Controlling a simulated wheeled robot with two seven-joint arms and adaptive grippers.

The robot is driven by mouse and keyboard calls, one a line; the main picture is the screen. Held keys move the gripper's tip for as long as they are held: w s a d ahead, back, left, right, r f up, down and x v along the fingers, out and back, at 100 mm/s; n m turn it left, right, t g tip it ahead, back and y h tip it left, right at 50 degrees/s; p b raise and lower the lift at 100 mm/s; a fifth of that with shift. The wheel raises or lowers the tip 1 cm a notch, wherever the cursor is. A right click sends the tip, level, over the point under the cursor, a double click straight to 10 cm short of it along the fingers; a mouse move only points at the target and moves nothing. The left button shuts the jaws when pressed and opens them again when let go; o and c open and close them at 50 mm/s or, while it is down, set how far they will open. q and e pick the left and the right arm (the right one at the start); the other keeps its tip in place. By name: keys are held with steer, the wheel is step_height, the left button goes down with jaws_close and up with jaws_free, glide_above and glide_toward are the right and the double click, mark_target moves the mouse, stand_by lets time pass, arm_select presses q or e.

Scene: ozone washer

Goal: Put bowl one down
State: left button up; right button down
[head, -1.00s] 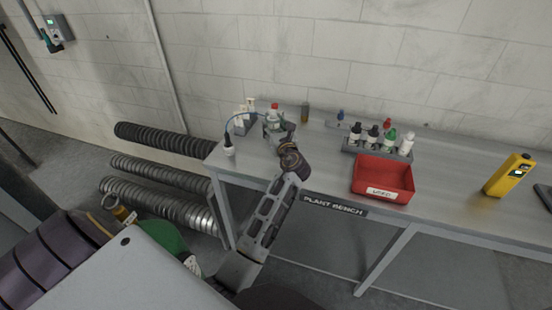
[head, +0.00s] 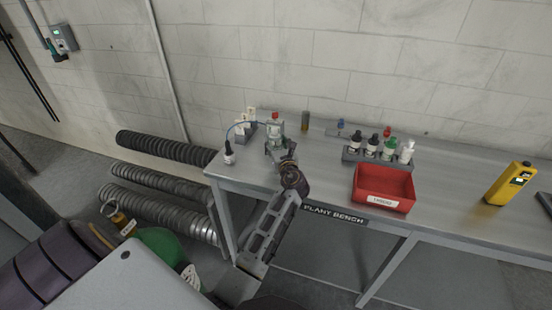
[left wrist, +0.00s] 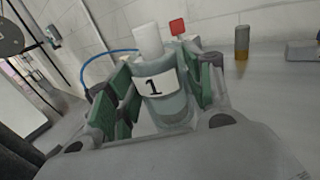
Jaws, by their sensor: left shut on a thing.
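Bowl one (left wrist: 165,98) is a clear, greenish cup with a white label reading "1", seen in the left wrist view between the finger pads. My left gripper (head: 275,146) is shut on it over the left part of the plant bench (head: 240,172). In the head view the bowl (head: 275,131) is small and partly hidden by the gripper. I cannot tell whether its base touches the bench. A white cylinder (left wrist: 148,40) and a red tag (left wrist: 177,26) show above and behind the bowl. My right gripper is not in view.
A dark-bodied probe (head: 229,156) with a blue cable stands left of the gripper. An amber vial (head: 305,121) stands behind. Bench surface between gripper and bin is clear.

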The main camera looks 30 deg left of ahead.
arm_select(q)
steer(key=shift+f, duration=1.05)
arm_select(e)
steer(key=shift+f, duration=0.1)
arm_select(q)
steer(key=shift+f, duration=1.5)
steer(key=shift+f+b, duration=0.3)
steer(key=shift+f, duration=0.15)
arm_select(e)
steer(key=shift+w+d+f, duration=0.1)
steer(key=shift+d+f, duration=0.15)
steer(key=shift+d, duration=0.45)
arm_select(q)
steer(key=o, duration=0.7)
steer(key=shift+f, duration=0.1)
steer(key=o, duration=0.4)
steer(key=shift+o, duration=0.2)
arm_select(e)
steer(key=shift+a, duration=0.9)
arm_select(q)
steer(key=shift+s+d, duration=0.1)
